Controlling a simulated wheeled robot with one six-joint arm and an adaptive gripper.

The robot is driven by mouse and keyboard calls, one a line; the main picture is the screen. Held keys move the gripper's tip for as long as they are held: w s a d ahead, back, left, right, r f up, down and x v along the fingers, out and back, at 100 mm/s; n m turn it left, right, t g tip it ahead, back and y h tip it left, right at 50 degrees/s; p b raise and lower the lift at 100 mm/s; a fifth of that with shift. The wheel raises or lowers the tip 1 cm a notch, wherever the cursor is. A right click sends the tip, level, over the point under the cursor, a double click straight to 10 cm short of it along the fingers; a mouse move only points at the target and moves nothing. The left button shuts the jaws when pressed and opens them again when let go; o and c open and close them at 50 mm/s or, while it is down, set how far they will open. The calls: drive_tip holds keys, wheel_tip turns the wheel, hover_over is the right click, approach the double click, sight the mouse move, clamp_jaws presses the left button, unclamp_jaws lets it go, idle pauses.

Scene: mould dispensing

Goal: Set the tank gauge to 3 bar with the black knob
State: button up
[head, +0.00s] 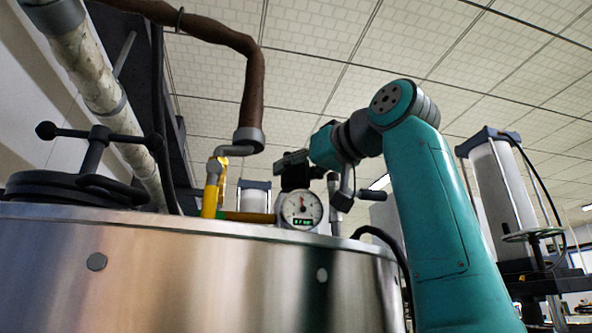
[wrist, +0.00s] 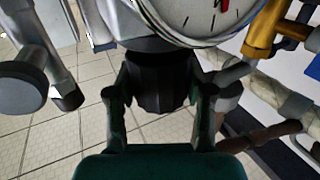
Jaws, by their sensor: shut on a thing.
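The tank gauge (head: 301,208) stands on the tank rim in the head view. It has a white round dial with a red needle near upright and a small green digital readout too small to read. Part of its dial also shows upside down at the top of the wrist view (wrist: 205,15). The black ribbed knob (wrist: 160,80) is next to the gauge in the wrist view. My gripper (wrist: 158,92) has its fingers on both sides of the knob and is shut on it. In the head view my gripper (head: 295,168) is a dark shape just above the gauge, hiding most of the knob.
The steel tank (head: 180,265) fills the lower left, with a dark lid clamp (head: 95,165) on top. A yellow valve pipe (head: 212,190) stands left of the gauge, below a brown hose (head: 252,85). A metal fitting (head: 336,195) stands close on the right.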

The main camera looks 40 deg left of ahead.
drive_tip(key=o, duration=1.2)
drive_tip(key=v, duration=1.2)
drive_tip(key=shift+f, duration=0.1)
